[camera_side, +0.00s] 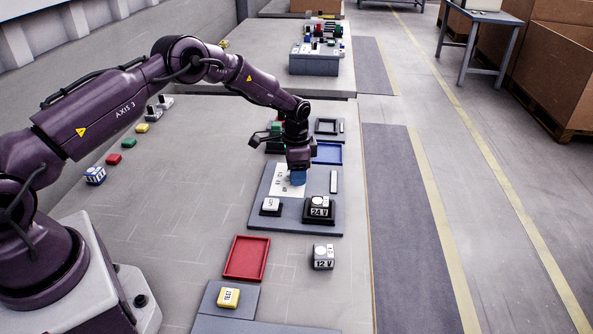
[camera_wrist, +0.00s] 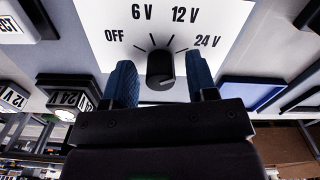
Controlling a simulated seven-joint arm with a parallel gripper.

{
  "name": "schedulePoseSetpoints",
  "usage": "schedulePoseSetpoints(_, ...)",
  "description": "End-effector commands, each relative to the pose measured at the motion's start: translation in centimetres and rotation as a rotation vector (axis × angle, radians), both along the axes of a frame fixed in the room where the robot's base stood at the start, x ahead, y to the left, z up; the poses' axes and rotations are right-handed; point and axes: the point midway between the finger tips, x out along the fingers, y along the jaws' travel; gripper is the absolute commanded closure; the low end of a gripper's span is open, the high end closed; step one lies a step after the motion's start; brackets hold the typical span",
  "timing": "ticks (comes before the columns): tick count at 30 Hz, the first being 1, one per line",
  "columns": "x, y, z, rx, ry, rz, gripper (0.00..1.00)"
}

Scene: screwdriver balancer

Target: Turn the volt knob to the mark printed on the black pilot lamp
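The volt knob (camera_wrist: 160,70) is a small black knob on a white dial plate (camera_wrist: 95,20). The plate is printed OFF, 6 V, 12 V and 24 V, with tick marks around the knob. I cannot make out where the knob points. The black pilot lamp (camera_side: 319,210) has a white top and a label reading 24 V; it also shows in the wrist view (camera_wrist: 69,98). My gripper (camera_wrist: 160,84) is open, its blue fingertips on either side of the knob with gaps between. In the side view my gripper (camera_side: 298,177) is low over the plate and hides the knob.
A grey lamp (camera_side: 323,257) marked 12 V stands in front of the panel (camera_side: 262,222). A white button (camera_side: 270,204) is left of the black lamp. A red tray (camera_side: 246,258), a yellow TEST block (camera_side: 228,297) and a blue tray (camera_side: 327,153) lie nearby. The table's left part is mostly clear.

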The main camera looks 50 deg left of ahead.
Motion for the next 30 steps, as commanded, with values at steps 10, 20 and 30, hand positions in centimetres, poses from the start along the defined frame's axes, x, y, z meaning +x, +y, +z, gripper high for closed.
schedulePoseSetpoints(10,0.1,0.0,1.1,0.000,-0.004,0.001,0.48)
schedulePoseSetpoints(20,0.1,0.0,8.1,0.001,-0.005,0.000,0.48)
schedulePoseSetpoints(30,0.0,0.0,12.6,0.000,-0.001,0.001,0.48)
